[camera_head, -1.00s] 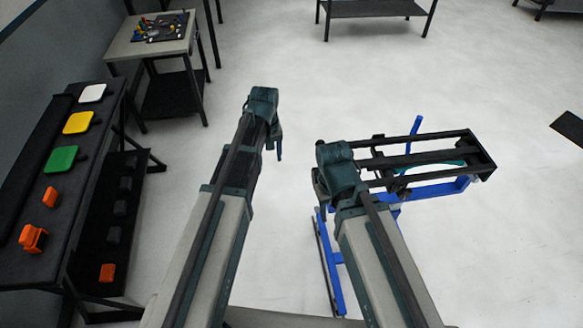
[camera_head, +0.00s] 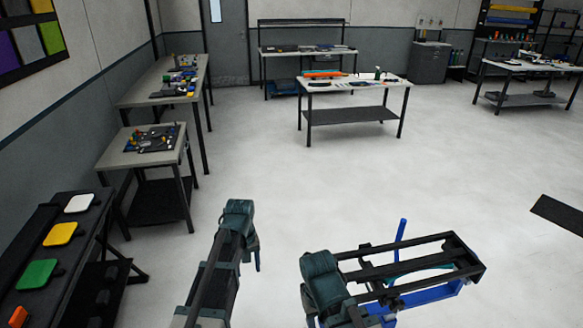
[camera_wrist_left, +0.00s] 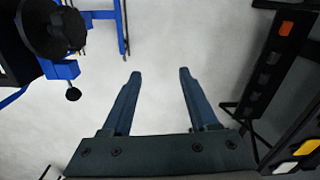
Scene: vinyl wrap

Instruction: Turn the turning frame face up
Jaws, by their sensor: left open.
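The turning frame (camera_head: 405,268) is a black frame of long parallel rails on a blue stand (camera_head: 430,295), at the lower right of the head view. A curved teal piece shows among its rails. I cannot tell which side is its face. My right gripper (camera_head: 325,280) is at the left end of the frame; its fingers are hidden, so I cannot tell whether it grips. My left gripper (camera_head: 257,262) is open and empty over bare floor, left of and apart from the frame. In the left wrist view its fingers (camera_wrist_left: 159,75) are spread, with blue stand parts (camera_wrist_left: 60,69) at upper left.
A dark bench (camera_head: 20,270) with white, yellow and green pads stands at left. Small tables (camera_head: 118,158) line the left wall. A worktable (camera_head: 352,95) stands farther back. The floor (camera_head: 300,190) between is clear. A black mat (camera_head: 560,213) lies at right.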

